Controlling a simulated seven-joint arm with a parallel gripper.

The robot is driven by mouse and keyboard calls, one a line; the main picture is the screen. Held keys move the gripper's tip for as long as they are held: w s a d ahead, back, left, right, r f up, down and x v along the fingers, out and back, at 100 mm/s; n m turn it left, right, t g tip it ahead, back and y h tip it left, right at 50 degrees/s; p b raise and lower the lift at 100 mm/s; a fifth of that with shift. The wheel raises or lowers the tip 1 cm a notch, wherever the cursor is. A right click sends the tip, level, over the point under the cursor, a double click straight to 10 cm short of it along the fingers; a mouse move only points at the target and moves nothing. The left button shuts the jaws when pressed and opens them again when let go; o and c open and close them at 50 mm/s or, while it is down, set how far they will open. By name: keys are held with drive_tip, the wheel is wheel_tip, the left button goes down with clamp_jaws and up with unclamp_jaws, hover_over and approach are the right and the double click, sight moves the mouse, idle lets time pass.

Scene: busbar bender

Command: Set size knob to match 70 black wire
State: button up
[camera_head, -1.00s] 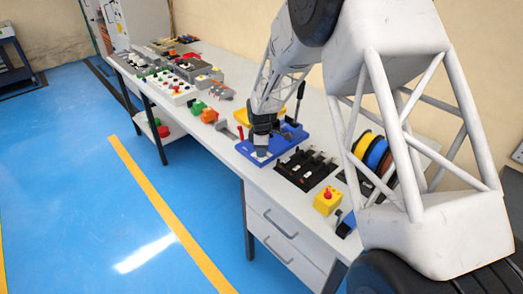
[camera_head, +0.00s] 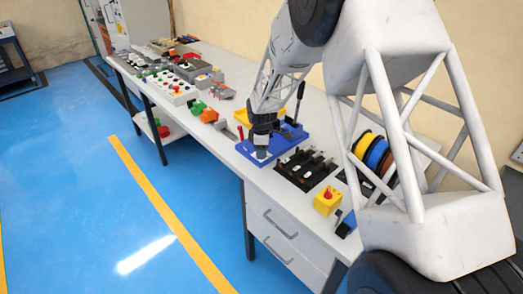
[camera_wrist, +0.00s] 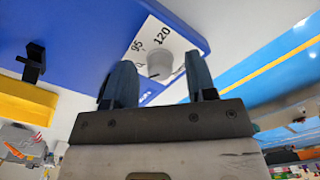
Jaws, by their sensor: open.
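The grey size knob (camera_wrist: 160,65) sits on a white dial plate with black numbers, of which 95 and 120 are readable in the wrist view. The dial is on the blue bender base (camera_wrist: 95,30), which also shows on the bench in the head view (camera_head: 290,143). My gripper (camera_wrist: 157,62) is open, with one dark finger on each side of the knob in the picture; I cannot tell whether they touch it. The knob's pointer mark and the 70 label cannot be made out. In the head view my gripper (camera_head: 262,148) is over the front part of the base and hides the dial.
A black lever (camera_head: 300,92) stands up from the bender. A black tray (camera_head: 307,170), a yellow box with a red button (camera_head: 327,201) and coloured wire spools (camera_head: 375,153) stand to the right. Terminals and button panels (camera_head: 170,87) fill the far bench.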

drive_tip(key=shift+r, duration=3.8)
drive_tip(key=shift+s+d+r, duration=0.2)
drive_tip(key=shift+r, duration=0.2)
drive_tip(key=s+d+r+m+t, duration=0.1)
drive_tip(key=s+d+r+m, duration=0.4)
drive_tip(key=s+d+r, duration=0.35)
drive_tip(key=s+d+r+m, duration=0.45)
drive_tip(key=s+r, duration=0.45)
drive_tip(key=s, duration=0.3)
drive_tip(key=s+d+m, duration=0.3)
drive_tip(key=s, duration=0.6)
drive_tip(key=s+d+r+m+t, duration=0.1)
drive_tip(key=s+d+m, duration=0.1)
drive_tip(key=s, duration=0.6)
drive_tip(key=s+d+r+m, duration=0.1)
drive_tip(key=s+d+m, duration=0.2)
drive_tip(key=s, duration=0.6)
drive_tip(key=shift+s+d+r+m+t, duration=0.15)
drive_tip(key=shift+s+d+m+t, duration=0.2)
drive_tip(key=shift+m, duration=0.1)
